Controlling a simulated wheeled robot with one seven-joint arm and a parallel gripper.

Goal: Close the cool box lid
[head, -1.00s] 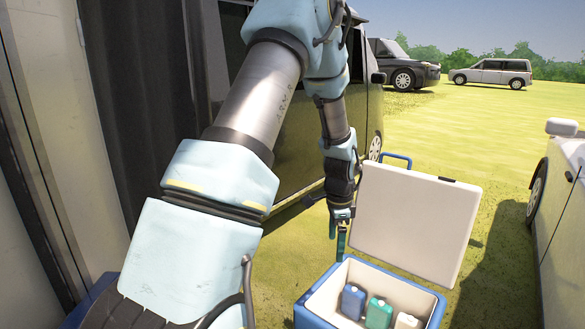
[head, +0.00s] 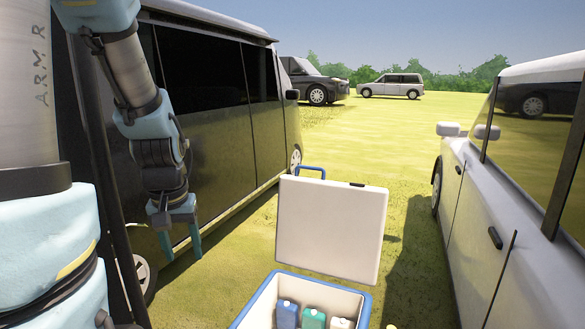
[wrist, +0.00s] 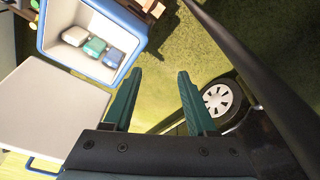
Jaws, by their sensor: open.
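The cool box (head: 258,303) is blue outside and white inside, on the grass at the bottom of the head view. It also shows in the wrist view (wrist: 128,27) at the upper left. Its white lid (head: 330,230) stands open, raised at the far side, with a blue handle (head: 310,170) at its top edge. The lid also shows in the wrist view (wrist: 50,108). Blue, teal and white containers (head: 313,318) sit inside. My gripper (head: 181,250) is open and empty, pointing down to the left of the lid and apart from it. Its teal fingers show in the wrist view (wrist: 160,95).
A dark van (head: 235,120) stands close behind my gripper at left. A white car (head: 510,170) is at right. Two vehicles are parked far back. Grass (head: 380,150) between the van and car is open beyond the lid.

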